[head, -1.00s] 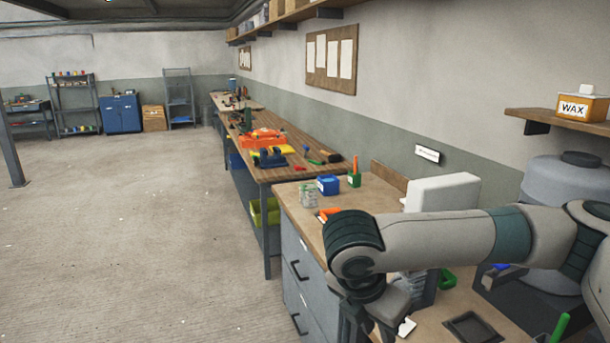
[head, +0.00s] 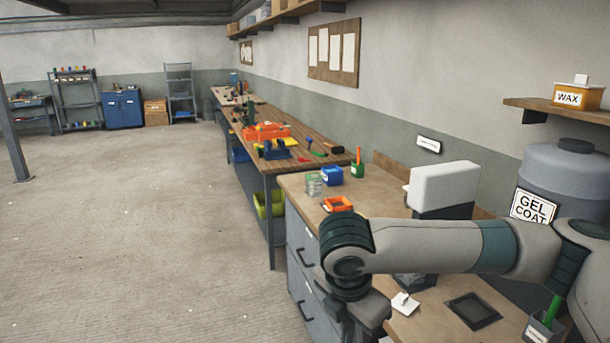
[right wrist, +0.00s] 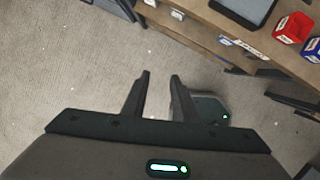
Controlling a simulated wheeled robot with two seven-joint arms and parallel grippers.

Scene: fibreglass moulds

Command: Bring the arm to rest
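My right arm (head: 430,246) reaches in from the right of the head view, across the front of the near bench (head: 385,190). Its wrist bends downward at the bench's left edge, and the gripper is mostly cut off by the bottom of the picture. In the right wrist view my right gripper (right wrist: 160,78) points down toward the floor (right wrist: 75,75), beside the bench edge. Its two fingers stand apart with nothing between them. My left gripper is in neither view.
On the near bench are a blue bin (head: 331,176), an orange bin (head: 338,204), a glass jar (head: 314,185), a white-topped device (head: 445,186) and a dark square plate (head: 473,310). A gel coat drum (head: 567,180) stands behind my arm. Floor at left (head: 130,240) is clear.

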